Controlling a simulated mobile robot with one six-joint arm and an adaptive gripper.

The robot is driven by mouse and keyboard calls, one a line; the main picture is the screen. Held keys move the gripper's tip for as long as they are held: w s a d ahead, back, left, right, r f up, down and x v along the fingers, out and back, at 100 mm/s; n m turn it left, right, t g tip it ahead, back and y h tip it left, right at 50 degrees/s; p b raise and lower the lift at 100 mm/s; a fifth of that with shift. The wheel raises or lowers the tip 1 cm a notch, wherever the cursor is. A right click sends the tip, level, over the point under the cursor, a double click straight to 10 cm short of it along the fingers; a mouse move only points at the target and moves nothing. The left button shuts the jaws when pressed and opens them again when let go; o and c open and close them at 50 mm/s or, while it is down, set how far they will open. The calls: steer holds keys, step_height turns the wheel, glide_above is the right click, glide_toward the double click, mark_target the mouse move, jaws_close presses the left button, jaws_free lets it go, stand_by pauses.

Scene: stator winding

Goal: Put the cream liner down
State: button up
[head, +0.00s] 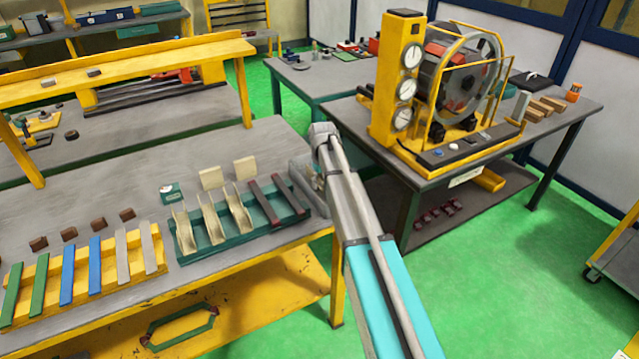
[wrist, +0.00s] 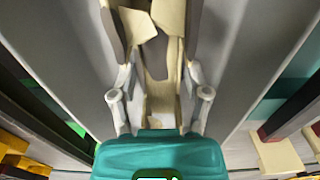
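In the wrist view, my gripper (wrist: 160,82) has its two grey fingers on either side of a cream liner (wrist: 161,108), a narrow channel-shaped piece, and appears closed on it. Grey surfaces lie on both sides of the fingers. Other cream liners (head: 211,222) stand in the left part of the teal tray (head: 262,228), left of my arm.
Two dark red bars (head: 264,203) lie in the teal tray's right part. Two cream blocks (head: 212,178) stand behind it. A yellow rack (head: 90,285) with green, blue and grey strips is at the left. A yellow-framed machine (head: 450,85) stands on another table at the right.

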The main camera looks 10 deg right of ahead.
steer(key=shift+o, duration=0.8)
steer(key=shift+r, duration=0.2)
step_height(320, 180, up, 12)
steer(key=p, duration=1.2)
steer(key=shift+s, duration=0.15)
steer(key=s+m, duration=0.3)
steer(key=s, duration=2.6)
steer(key=shift+a+m, duration=0.3)
steer(key=shift+a, duration=0.15)
